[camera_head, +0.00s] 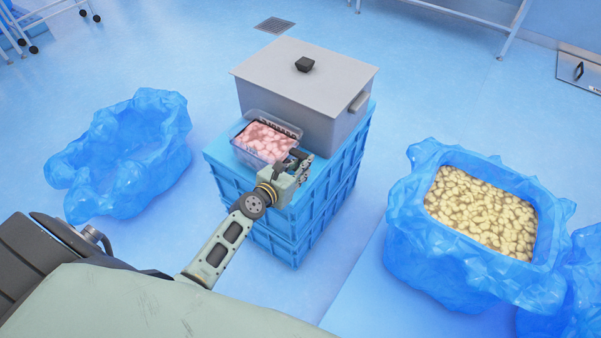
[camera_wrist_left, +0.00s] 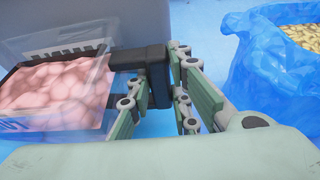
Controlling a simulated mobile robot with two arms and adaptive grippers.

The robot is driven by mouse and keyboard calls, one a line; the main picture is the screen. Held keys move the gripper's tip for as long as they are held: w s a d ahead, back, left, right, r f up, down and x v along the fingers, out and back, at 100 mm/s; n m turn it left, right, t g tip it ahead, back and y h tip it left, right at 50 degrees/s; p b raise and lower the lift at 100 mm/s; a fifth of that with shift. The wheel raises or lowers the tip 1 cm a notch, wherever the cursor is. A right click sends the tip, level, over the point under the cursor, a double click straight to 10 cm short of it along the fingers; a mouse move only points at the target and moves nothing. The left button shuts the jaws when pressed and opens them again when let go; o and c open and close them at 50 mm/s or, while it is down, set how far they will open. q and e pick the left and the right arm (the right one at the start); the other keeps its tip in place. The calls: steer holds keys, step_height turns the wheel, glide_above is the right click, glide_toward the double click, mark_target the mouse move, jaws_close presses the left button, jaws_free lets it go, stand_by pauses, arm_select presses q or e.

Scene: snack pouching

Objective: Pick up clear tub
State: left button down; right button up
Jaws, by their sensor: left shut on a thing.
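The clear tub (camera_head: 246,154), filled with pink pieces, is at the front left of the blue crate stack's top, beside a grey lidded box. It also shows at the left of the left wrist view (camera_wrist_left: 98,50). My left gripper (camera_head: 297,164) is at the tub's right side. In the left wrist view my left gripper (camera_wrist_left: 158,82) is shut on the black handle part (camera_wrist_left: 138,57) that joins the tub's side. I cannot tell whether the tub rests on the crate or is slightly raised. My right gripper is not in view.
The grey lidded box (camera_head: 290,100) stands behind the tub on the blue crates (camera_head: 285,232). A blue bag-lined bin of pale yellow pieces (camera_head: 478,213) stands at right. An open blue bag (camera_head: 125,160) stands at left. The floor between is clear.

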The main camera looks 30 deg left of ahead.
arm_select(q)
step_height(320, 180, down, 2)
steer(key=shift+w+a+f+b, duration=0.1)
steer(key=shift+f+b, duration=0.05)
steer(key=shift+b, duration=0.4)
steer(key=c, duration=1.6)
jaws_free()
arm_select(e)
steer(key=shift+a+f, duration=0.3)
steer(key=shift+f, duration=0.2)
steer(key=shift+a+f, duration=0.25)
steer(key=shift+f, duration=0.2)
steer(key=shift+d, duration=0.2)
arm_select(q)
steer(key=p+v, duration=0.1)
steer(key=v, duration=1.1)
steer(key=shift+p, duration=0.3)
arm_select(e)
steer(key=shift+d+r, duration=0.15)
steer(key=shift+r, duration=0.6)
